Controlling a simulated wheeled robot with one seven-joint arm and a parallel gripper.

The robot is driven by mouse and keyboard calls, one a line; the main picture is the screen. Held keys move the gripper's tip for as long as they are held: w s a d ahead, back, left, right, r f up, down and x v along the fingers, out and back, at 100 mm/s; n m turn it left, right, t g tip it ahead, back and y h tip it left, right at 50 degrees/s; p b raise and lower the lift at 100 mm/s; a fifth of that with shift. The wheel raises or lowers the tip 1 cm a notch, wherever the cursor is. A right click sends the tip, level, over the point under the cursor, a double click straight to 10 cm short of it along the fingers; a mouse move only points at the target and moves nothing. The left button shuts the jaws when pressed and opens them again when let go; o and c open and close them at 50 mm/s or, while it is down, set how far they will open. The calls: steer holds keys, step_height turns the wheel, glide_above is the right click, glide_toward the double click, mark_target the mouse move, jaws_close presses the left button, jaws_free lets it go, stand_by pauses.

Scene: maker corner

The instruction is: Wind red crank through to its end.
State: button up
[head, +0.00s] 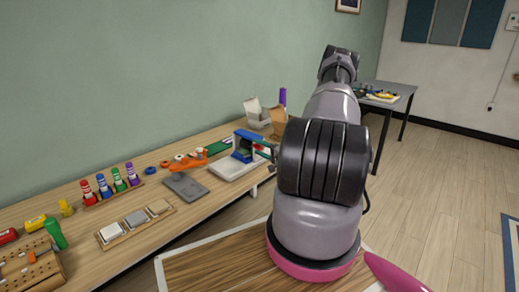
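A blue device (243,146) stands on a white base plate (228,172) on the long wooden workbench, just left of my arm. A small red part (258,147) shows at its right side, beside a dark piece. It may be the red crank, but it is too small to tell its shape or angle. My arm's large black joint covers the area just right of it. My gripper cannot be made out; my arm rises past the bench and its end is hidden behind my own links.
Left of the device lie a grey plate (185,186), an orange part (188,160) and a rack of coloured bottles (112,190). Open boxes (257,113) and a purple cylinder (283,97) stand behind it. A grey table (392,98) stands farther back. The floor at right is clear.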

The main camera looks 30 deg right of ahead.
steer(key=shift+s, duration=0.1)
steer(key=v, duration=1)
steer(key=shift+s, duration=0.3)
steer(key=shift+d, duration=0.15)
steer(key=shift+c, duration=0.4)
